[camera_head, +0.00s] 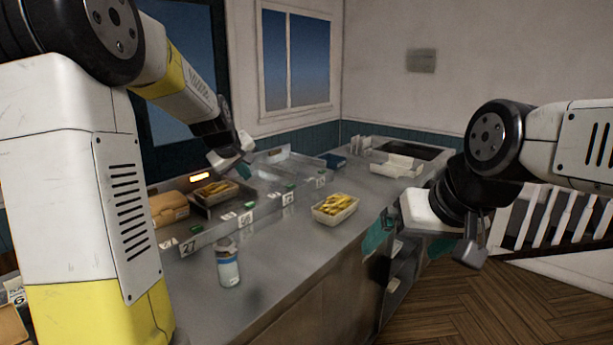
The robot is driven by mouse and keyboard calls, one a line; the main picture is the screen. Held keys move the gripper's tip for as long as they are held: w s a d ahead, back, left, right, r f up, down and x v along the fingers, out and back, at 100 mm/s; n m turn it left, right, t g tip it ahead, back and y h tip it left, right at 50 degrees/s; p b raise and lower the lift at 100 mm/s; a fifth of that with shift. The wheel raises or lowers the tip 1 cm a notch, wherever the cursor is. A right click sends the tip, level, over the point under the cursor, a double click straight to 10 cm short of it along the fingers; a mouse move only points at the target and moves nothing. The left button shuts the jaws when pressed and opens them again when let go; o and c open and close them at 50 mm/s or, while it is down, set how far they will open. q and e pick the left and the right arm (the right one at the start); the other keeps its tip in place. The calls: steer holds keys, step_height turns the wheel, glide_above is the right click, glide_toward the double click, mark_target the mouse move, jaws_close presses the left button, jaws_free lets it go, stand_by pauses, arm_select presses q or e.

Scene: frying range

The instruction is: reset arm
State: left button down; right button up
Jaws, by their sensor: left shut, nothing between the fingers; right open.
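My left arm comes in from the left, and its gripper (232,160) is shut and empty above the back of the steel counter (275,255), close to a tray of fries (215,190). My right arm comes in from the right. Its gripper (425,245) is open and empty, beside the counter's right front edge. Its fingers are partly hidden by the wrist.
A white box of fries (335,207) stands mid-counter. A shaker with a blue band (228,265) stands nearer. A brown box (168,208) is at the left, an empty white tray (397,166) at the back right. Open wooden floor (500,300) lies right.

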arm_select(q)
steer(key=s+d+m+g, duration=0.1)
steer(key=s+m, duration=0.3)
steer(key=s, duration=1.2)
steer(key=s+d+r+m+g+h, duration=0.1)
steer(key=s+d+m, duration=0.3)
steer(key=s, duration=1.2)
steer(key=shift+d+h, duration=0.3)
